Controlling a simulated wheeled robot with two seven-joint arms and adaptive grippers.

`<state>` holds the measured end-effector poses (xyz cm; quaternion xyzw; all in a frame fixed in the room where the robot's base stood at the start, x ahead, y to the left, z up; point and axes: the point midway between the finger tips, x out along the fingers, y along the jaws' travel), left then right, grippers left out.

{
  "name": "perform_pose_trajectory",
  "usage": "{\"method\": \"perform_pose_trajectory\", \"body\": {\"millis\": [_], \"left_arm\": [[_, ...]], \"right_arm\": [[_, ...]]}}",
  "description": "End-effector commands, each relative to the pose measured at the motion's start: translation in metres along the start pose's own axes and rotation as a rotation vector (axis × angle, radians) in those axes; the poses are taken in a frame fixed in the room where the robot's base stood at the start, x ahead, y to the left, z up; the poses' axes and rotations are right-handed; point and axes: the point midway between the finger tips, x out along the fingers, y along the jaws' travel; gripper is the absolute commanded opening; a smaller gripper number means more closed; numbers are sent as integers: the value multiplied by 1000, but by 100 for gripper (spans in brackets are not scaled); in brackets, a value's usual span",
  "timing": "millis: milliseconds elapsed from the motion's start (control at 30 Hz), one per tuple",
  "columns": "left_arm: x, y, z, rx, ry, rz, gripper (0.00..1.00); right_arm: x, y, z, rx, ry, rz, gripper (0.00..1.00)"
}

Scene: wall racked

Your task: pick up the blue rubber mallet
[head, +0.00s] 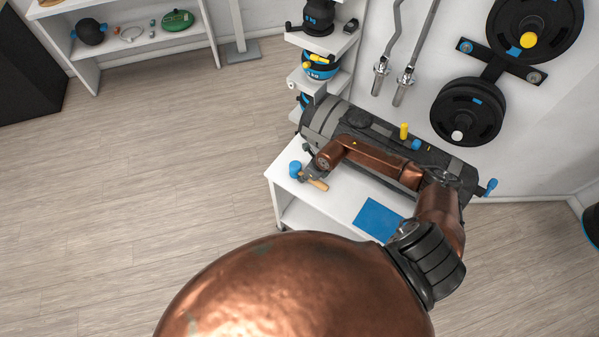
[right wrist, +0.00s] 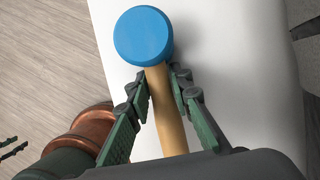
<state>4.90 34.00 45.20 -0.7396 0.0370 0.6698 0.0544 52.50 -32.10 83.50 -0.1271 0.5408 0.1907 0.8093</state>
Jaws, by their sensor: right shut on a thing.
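The blue rubber mallet has a blue head (head: 295,168) and a wooden handle (head: 318,184). It is at the left end of a white bench top in the head view. In the right wrist view its round blue head (right wrist: 143,36) is at top centre, with the handle (right wrist: 166,105) running down between the fingers. My right gripper (head: 310,175) is shut on the handle just below the head. Its green fingers (right wrist: 163,82) lie on both sides of the wood. Small dark finger-like parts (right wrist: 12,148) at the left edge may be my left gripper, too small to read.
The white bench (head: 284,187) carries a blue mat (head: 379,220) and a large grey-black cylinder (head: 322,118) along its back. Weight plates (head: 467,112) and bars (head: 405,82) hang on the wall behind. A shelf tower stands behind the bench's left end. Floor at left is clear.

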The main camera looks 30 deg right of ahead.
Motion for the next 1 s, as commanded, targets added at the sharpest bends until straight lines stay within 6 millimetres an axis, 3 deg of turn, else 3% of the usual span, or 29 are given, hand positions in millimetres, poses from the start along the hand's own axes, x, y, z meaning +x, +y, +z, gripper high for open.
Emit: {"method": "perform_pose_trajectory", "body": {"millis": [267,433,700,800,1000], "left_arm": [[3,0,0,0,0,0,40],[12,0,2,0,-1,0,40],[19,1,4,0,-3,0,40],[24,1,6,-1,-6,1,40],[29,1,7,-1,-6,1,40]], "right_arm": [[-8,-1,4,0,-3,-2,0],[-31,-2,14,-5,-6,-4,0],[-109,0,-18,-5,3,-4,0],[-127,1,-40,-2,6,-4,0],[-156,3,-66,-2,4,-2,0]]}}
